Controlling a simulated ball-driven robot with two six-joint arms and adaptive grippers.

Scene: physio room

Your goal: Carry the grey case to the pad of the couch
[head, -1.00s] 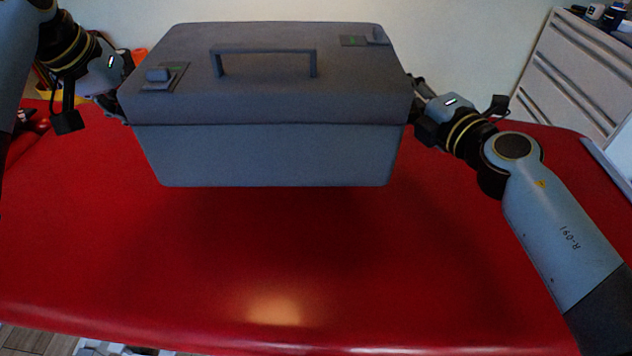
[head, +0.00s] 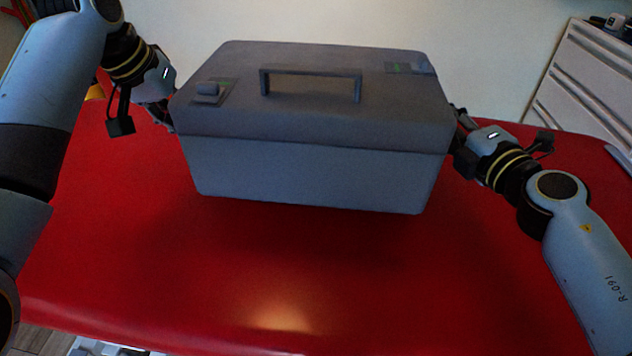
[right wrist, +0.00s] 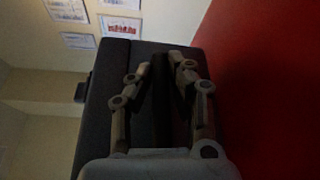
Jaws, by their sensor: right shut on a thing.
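The grey case (head: 310,170) is a large closed box with a top handle (head: 310,75) and latches on the lid. It is over the red pad of the couch (head: 270,270), with a soft shadow under it; whether its base touches the pad is hard to tell. My right gripper (head: 458,128) is shut on the case's right end; the right wrist view shows its fingers (right wrist: 162,70) against the dark case side (right wrist: 120,65). My left gripper (head: 167,115) is at the case's left end, its fingertips mostly hidden, so its grip is unclear.
A white drawer cabinet (head: 585,85) with small items on top stands at the back right. A pale wall (head: 480,50) is behind the couch. The front part of the pad is bare.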

